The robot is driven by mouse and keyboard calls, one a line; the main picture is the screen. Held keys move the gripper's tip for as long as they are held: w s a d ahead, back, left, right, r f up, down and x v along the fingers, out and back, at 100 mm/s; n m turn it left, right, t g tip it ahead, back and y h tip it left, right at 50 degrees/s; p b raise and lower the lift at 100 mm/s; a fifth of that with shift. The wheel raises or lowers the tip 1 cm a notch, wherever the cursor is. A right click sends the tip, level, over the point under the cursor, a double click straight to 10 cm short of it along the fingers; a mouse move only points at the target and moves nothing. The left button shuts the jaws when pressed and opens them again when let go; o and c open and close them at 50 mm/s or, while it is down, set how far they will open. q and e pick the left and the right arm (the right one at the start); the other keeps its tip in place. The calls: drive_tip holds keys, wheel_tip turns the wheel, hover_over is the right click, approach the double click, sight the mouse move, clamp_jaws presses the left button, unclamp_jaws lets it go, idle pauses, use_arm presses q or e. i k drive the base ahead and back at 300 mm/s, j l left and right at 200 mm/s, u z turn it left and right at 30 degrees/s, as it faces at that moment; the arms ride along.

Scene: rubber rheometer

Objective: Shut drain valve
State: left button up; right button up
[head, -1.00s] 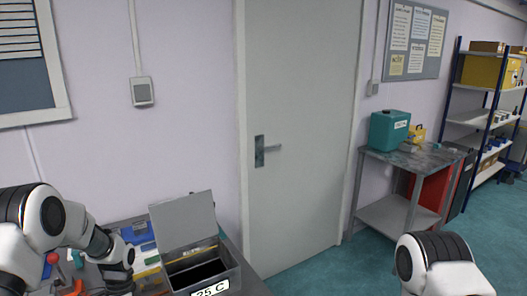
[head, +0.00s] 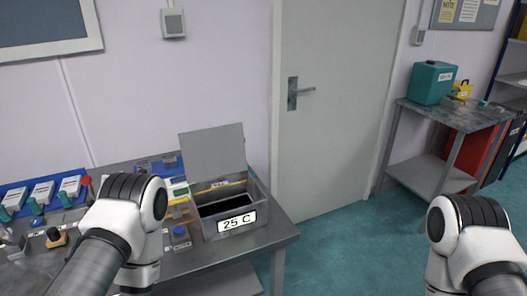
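I cannot make out a drain valve for certain. A grey metal box (head: 232,224) labelled "25 C" stands on the bench with its grey lid (head: 212,154) raised and a dark interior. A small blue round part (head: 180,231) sits on the bench just left of the box; I cannot tell what it is. My arms show at the lower left and lower right, but both grippers are outside the view.
The bench (head: 265,238) holds white packs on a blue tray (head: 8,189) and several small items at the left. A yellow object (head: 462,89) stands beside the teal container on the side table (head: 478,117). A closed door (head: 335,150) and clear teal floor (head: 335,250) lie between bench and side table.

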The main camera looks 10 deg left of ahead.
sight(175, 205)
drive_tip(key=u, duration=0.9)
